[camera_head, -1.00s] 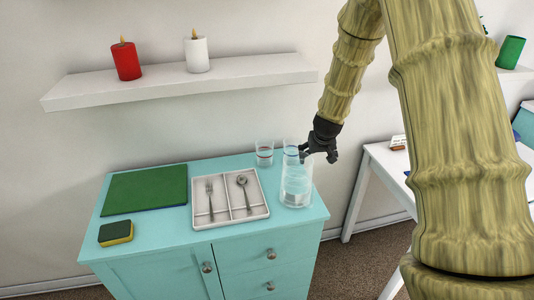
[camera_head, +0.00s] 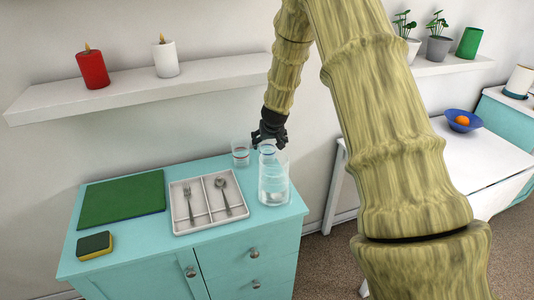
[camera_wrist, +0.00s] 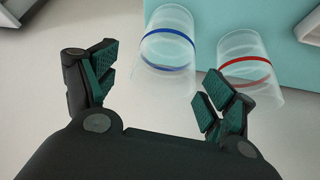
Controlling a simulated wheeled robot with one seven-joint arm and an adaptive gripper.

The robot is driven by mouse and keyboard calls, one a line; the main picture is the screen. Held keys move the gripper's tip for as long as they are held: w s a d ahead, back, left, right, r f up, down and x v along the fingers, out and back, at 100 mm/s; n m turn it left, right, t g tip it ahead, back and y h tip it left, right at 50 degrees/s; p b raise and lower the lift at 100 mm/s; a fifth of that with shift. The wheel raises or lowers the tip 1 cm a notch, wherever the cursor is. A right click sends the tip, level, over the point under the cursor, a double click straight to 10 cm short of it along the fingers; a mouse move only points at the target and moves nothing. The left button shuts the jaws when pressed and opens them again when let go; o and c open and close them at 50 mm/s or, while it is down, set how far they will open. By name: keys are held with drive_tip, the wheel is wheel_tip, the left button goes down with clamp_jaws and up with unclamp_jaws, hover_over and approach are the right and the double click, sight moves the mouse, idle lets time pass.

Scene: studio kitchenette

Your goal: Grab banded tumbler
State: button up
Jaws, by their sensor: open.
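Two clear banded tumblers stand at the back of the turquoise cabinet. The blue-banded tumbler (camera_wrist: 168,48) shows in the wrist view ahead of my gripper, roughly between the finger directions. The red-banded tumbler (camera_wrist: 248,68) is to its right, beyond the right finger. In the head view the red-banded tumbler (camera_head: 240,153) stands left of my gripper (camera_head: 268,138); the blue-banded one (camera_head: 267,149) is partly hidden by my gripper and the glass vessel. My gripper (camera_wrist: 162,82) is open and empty, its fingers spread. I cannot tell whether a finger touches a tumbler.
A larger clear glass vessel (camera_head: 273,182) stands just in front of the tumblers. A white cutlery tray (camera_head: 207,222) holds a fork and a spoon. A green board (camera_head: 121,199) and a sponge (camera_head: 94,246) lie left. A wall shelf (camera_head: 125,84) with candles hangs above.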

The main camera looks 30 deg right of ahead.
sight(267, 144)
drive_tip(key=shift+w+p+x, duration=0.25)
drive_tip(key=shift+p+x, duration=0.45)
drive_tip(key=shift+x, duration=1.85)
drive_tip(key=shift+a+r, duration=0.1)
drive_tip(key=shift+r, duration=0.1)
drive_tip(key=c, duration=1.1)
drive_tip(key=shift+c, duration=1)
drive_tip(key=shift+r, duration=0.15)
